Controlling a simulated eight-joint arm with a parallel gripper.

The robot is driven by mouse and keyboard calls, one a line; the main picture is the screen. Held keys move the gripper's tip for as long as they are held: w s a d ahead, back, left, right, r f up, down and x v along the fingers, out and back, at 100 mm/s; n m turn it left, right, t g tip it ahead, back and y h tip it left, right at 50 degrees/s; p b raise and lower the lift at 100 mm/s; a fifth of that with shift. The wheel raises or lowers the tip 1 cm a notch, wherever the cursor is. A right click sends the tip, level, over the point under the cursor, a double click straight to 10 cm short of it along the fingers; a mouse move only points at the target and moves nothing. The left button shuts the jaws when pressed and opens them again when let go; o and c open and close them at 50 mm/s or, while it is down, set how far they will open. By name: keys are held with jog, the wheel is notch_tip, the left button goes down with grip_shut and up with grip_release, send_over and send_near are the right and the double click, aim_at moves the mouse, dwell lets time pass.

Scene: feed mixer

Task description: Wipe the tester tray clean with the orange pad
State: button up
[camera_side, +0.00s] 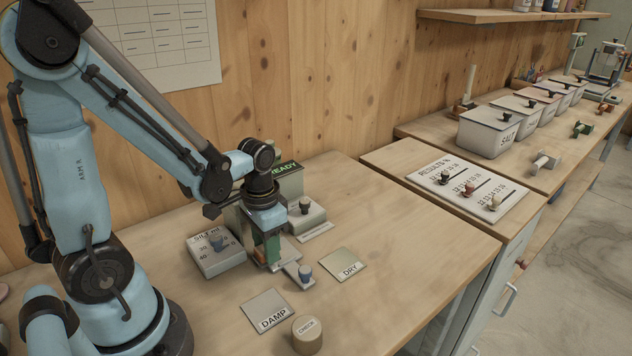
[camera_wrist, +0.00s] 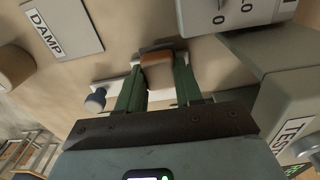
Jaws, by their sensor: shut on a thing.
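My gripper (camera_side: 268,254) is low over the bench at the tester, pointing down. In the wrist view its two green fingers (camera_wrist: 157,66) are shut on the orange pad (camera_wrist: 157,76), which looks brownish orange. The pad is at the pale, narrow tester tray (camera_wrist: 108,87); I cannot tell whether it presses on it. The tray (camera_side: 291,268) shows in the side view partly behind the gripper, with a blue-grey knob (camera_side: 305,272) at its near end. The pad is hidden there. Any dirt on the tray is too small to tell.
The tester with its READY display (camera_side: 289,178) stands behind my gripper, the SILT dial box (camera_side: 217,254) to its left. DAMP plate (camera_side: 266,309), DRY plate (camera_side: 344,264) and CHECK cylinder (camera_side: 307,335) lie in front. The bench right of DRY is clear.

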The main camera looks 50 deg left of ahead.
aim_at(292, 245)
jog(key=shift+w, duration=2.9)
jog(key=shift+w+r, duration=0.15)
jog(key=shift+r, duration=0.1)
notch_tip(292, 245, up, 8)
jog(key=shift+f, duration=0.15)
